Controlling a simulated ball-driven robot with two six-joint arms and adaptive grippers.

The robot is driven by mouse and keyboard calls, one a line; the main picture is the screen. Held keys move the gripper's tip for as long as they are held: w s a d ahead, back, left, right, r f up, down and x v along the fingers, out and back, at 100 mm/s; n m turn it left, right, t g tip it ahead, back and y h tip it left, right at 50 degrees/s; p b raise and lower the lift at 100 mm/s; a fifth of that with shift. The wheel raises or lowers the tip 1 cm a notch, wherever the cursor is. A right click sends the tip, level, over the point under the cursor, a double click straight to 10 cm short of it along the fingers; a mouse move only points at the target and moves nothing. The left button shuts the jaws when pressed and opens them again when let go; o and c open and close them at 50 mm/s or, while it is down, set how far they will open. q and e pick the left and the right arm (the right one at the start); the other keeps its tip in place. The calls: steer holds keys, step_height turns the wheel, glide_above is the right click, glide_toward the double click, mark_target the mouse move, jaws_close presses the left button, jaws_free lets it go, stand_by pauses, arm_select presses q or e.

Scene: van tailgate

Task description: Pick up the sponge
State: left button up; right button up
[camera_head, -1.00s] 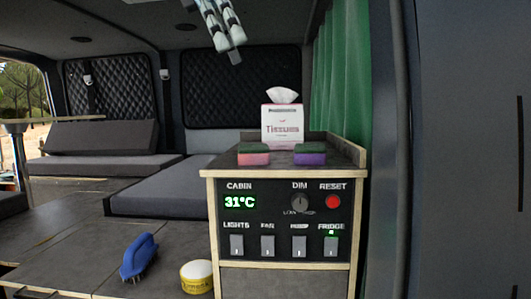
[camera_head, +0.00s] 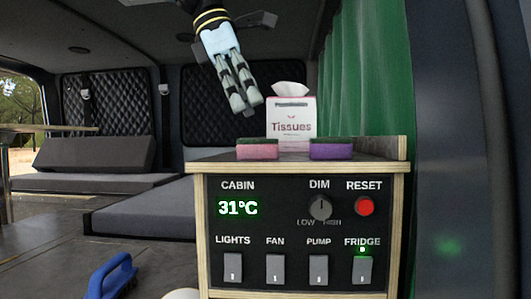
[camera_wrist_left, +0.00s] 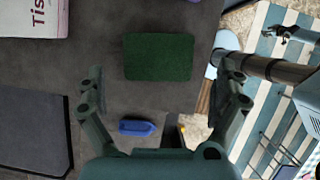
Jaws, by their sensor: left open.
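A pink sponge (camera_head: 257,148) with a dark green top lies on the cabinet top (camera_head: 222,167), near its front left. A purple sponge (camera_head: 331,148) with a green top lies to its right. My left gripper (camera_head: 245,107) is above the pink sponge, pointing down, apart from it. In the left wrist view, my left gripper (camera_wrist_left: 163,75) has its fingers wide apart and empty. The green top of the pink sponge (camera_wrist_left: 158,57) sits between and a little beyond the fingers. Only a bit of the purple sponge shows at that view's top edge.
A tissue box (camera_head: 291,119) stands behind the sponges. A green curtain (camera_head: 362,75) hangs at the right of the cabinet. The cabinet front has switches and a red reset button (camera_head: 364,206). A blue brush (camera_head: 109,277) lies low at the left.

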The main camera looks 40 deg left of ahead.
mark_target(260, 140)
arm_select(q)
steer(key=shift+w+f, duration=0.25)
steer(key=shift+f, duration=0.5)
steer(key=p+x, duration=0.1)
steer(key=x, duration=0.3)
steer(key=shift+w+d+f+p, duration=0.1)
steer(key=shift+w+f+p, duration=0.05)
steer(key=shift+f+p, duration=0.15)
steer(key=shift+w+f, duration=0.1)
steer(key=shift+f, duration=0.05)
steer(key=c, duration=0.4)
steer(key=shift+c, duration=0.2)
arm_select(e)
steer(key=shift+w+a+r, duration=0.1)
steer(key=shift+a+r, duration=0.1)
steer(key=shift+r, duration=0.2)
steer(key=shift+w+a+r, duration=0.1)
steer(key=shift+a+r, duration=0.05)
steer(key=shift+r, duration=0.25)
